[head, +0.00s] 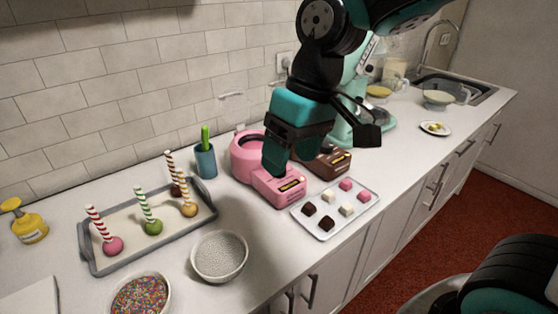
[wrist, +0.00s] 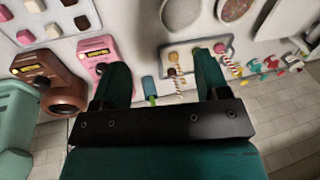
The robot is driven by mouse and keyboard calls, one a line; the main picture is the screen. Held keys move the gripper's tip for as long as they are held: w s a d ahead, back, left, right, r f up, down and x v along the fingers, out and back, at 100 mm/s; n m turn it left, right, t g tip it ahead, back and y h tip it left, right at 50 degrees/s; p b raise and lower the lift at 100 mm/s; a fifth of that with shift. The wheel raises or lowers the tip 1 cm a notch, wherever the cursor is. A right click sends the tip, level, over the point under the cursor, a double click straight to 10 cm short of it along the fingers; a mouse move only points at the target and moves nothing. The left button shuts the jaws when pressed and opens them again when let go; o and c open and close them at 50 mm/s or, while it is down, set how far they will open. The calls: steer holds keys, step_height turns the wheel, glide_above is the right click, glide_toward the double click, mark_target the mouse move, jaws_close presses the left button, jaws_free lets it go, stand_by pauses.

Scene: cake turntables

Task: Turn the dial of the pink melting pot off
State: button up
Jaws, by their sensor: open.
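The pink melting pot (head: 244,166) stands on the counter near the middle of the head view. The pink pot (wrist: 94,46) is beside and partly behind the left finger there.
A brown melting pot (head: 333,164) stands close right of the pink one. A tray of chocolates (head: 327,224) lies in front of it. A teal cup (head: 205,160), a cake-pop tray (head: 88,262) and bowls of white beads (head: 219,257) and sprinkles (head: 141,296) are to the left.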

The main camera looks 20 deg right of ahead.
steer(key=w+d+f+m+h+p, duration=0.1)
steer(key=w+d+m+p, duration=0.2)
steer(key=w, duration=0.8)
steer(key=w+d+f+m+h, duration=0.15)
steer(key=w+d, duration=0.35)
steer(key=w, duration=0.6)
steer(key=shift+m, duration=0.25)
steer(key=f+p, duration=0.1)
steer(key=f, duration=0.4)
steer(key=a+f+p, duration=0.1)
steer(key=f+p, duration=0.1)
steer(key=f, duration=0.4)
steer(key=f+p, duration=0.1)
steer(key=f, duration=0.5)
steer(key=shift+a, duration=0.15)
steer(key=shift+r, duration=0.1)
steer(key=c, duration=0.9)
